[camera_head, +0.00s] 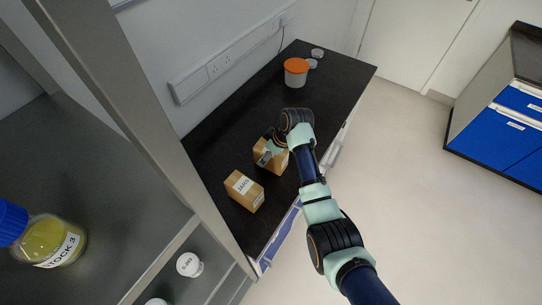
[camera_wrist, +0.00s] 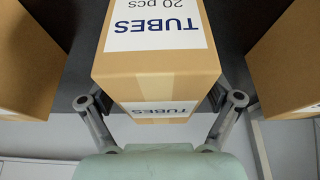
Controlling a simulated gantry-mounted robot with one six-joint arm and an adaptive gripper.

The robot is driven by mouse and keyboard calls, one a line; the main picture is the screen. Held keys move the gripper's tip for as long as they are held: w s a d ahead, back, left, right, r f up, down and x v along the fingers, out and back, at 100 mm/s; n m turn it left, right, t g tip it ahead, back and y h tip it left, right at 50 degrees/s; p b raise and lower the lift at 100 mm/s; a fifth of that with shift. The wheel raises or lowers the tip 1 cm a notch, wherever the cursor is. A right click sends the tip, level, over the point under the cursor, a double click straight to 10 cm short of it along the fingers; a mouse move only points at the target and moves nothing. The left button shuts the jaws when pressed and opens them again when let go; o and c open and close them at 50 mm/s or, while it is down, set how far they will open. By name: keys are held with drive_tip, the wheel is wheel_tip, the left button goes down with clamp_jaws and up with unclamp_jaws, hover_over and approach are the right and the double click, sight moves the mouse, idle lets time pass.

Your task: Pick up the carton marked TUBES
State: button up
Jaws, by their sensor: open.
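The carton marked TUBES (camera_wrist: 155,80) is a brown box with a white label, "TUBES 20 pcs", in the middle of the wrist view. A second TUBES label shows on its near face. My gripper (camera_wrist: 160,102) is open, with one finger on each side of the carton's near part. I cannot tell whether either finger touches it. In the head view my gripper (camera_head: 268,152) is at a brown carton (camera_head: 281,166) on the dark bench, and it hides part of that carton and its label.
Another brown carton (camera_head: 243,190) stands nearer on the bench (camera_head: 222,145). In the wrist view, cartons flank the middle one at left (camera_wrist: 25,65) and right (camera_wrist: 290,60). An orange-lidded tub (camera_head: 296,76) stands farther back. A grey shelf frame (camera_head: 125,110) rises at left.

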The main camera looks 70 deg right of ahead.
drive_tip(key=c, duration=1.5)
wheel_tip(320, 180, up, 21)
drive_tip(key=p, duration=0.3)
drive_tip(key=shift+f, duration=0.2)
drive_tip(key=shift+c, duration=0.2)
